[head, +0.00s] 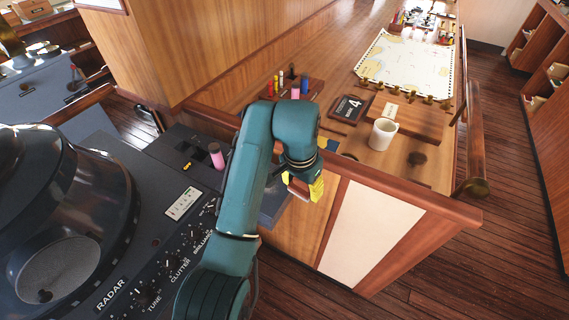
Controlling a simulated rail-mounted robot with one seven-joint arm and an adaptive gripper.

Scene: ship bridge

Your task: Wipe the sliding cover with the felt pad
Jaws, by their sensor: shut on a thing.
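My gripper (305,188), with yellow fingers, points down beside the wooden counter's near left corner. It is shut on a small pale block with a reddish edge (296,189), which looks like the felt pad; the fingers and wrist hide part of it. The sliding cover is not certain. A flat wooden board (415,122) with a pale label lies on the counter, to the right of and beyond my gripper, and may be it. My gripper is apart from that board.
A white mug (382,134) stands at the board's near side. A black card stand marked 4 (348,108) is to its left. A chart (408,66) lies farther back. The radar console (130,260) is at left, with a pink cylinder (216,156). A raised wooden rim (420,203) edges the counter.

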